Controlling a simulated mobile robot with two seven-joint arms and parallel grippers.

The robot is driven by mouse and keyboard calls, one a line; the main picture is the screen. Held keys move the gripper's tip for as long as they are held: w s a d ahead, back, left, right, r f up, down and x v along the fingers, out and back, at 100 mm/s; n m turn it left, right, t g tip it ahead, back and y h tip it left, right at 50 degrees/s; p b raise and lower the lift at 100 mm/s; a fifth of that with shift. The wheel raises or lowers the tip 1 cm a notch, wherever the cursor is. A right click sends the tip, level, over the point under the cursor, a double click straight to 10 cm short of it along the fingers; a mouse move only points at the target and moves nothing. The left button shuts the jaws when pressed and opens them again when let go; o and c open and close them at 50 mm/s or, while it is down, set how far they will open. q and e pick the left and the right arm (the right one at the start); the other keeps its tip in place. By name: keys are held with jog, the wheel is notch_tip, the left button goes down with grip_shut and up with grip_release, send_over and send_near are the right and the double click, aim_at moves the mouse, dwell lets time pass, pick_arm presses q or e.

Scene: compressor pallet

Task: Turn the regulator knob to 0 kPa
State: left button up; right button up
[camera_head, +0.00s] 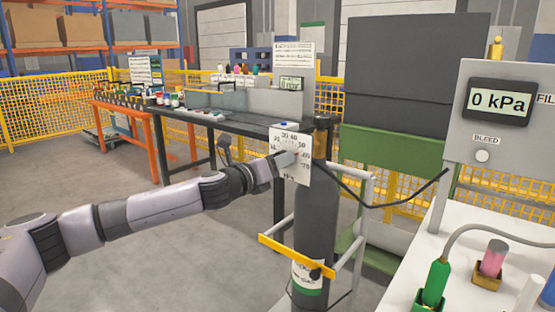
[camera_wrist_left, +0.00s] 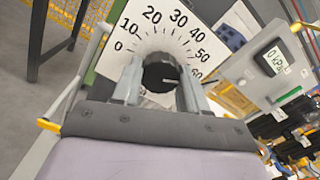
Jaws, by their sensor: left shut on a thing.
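The black round regulator knob (camera_wrist_left: 160,73) sits on a white dial plate (camera_wrist_left: 106,60) numbered 0 to 60 and beyond. A light mark on the knob points to the right side of the scale, near 60; its exact reading is hard to tell. My left gripper (camera_head: 287,159) is at the dial plate (camera_head: 303,174) on the dark gas cylinder (camera_head: 315,215), and hides the knob in the head view. In the left wrist view its fingers are shut on the knob from both sides. A display (camera_head: 500,102) reads 0 kPa. My right gripper is not in view.
A yellow-and-white frame (camera_head: 297,256) surrounds the cylinder. A black hose (camera_head: 385,206) runs from it to the right. A grey panel with a bleed button (camera_head: 482,156) stands above a white table (camera_head: 458,232) with a green bottle (camera_head: 435,280). A dark workbench (camera_head: 235,125) lies behind.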

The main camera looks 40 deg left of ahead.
pick_arm(q)
jog(key=shift+r+n+p, duration=0.1)
jog(key=shift+n+p, duration=8.75)
jog(key=shift+n, duration=7.95)
jog(key=o, duration=1.1)
jog(key=shift+c, duration=0.2)
